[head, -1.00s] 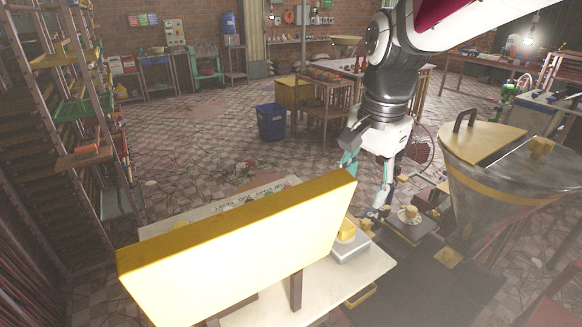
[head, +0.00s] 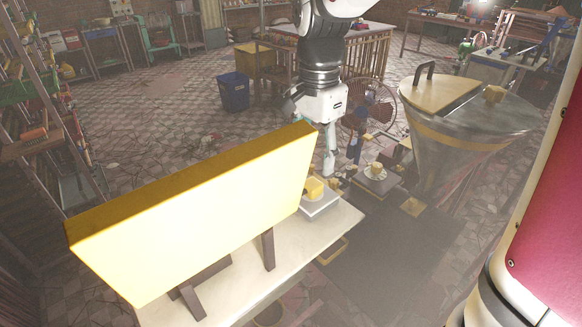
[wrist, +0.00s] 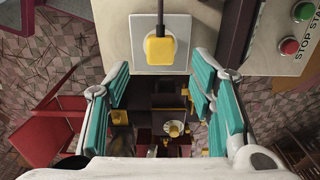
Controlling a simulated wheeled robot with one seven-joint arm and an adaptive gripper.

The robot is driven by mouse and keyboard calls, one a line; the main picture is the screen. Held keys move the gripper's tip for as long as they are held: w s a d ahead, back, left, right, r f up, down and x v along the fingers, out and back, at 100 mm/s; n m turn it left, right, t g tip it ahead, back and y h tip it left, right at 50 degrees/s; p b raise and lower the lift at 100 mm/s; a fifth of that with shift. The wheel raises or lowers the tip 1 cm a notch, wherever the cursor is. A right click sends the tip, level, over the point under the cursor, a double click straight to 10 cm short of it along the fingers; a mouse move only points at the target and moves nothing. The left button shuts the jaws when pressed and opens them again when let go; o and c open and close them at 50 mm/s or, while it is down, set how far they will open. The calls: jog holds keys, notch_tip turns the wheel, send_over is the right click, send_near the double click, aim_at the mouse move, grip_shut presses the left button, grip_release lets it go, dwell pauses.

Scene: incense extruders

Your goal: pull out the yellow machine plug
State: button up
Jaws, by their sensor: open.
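The yellow plug (wrist: 159,48) sits in a white square socket plate (wrist: 140,54) at the top centre of the wrist view, with a dark cord running up from it. My gripper (wrist: 160,88) is open, with teal-padded fingers to the left and right. The plug lies between the lines of the two fingers, towards the fingertip end, and nothing is held. In the head view my gripper (head: 328,158) is behind the right end of a yellow board, partly hidden. I cannot make out the plug for certain there.
The large yellow board (head: 195,215) stands on a pale table (head: 290,265). A grey box (head: 320,207) with a yellow block is at its right end. Red and green buttons (wrist: 290,46) are beside the socket. A big metal hopper (head: 450,120) stands to the right.

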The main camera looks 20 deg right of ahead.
aim_at(312, 183)
jog(key=shift+f+b, duration=1.5)
jog(key=shift+f, duration=2.05)
jog(key=shift+p, duration=0.55)
grip_shut()
jog(key=shift+r, duration=0.15)
jog(key=shift+r+p, duration=2.3)
jog(key=shift+r, duration=0.6)
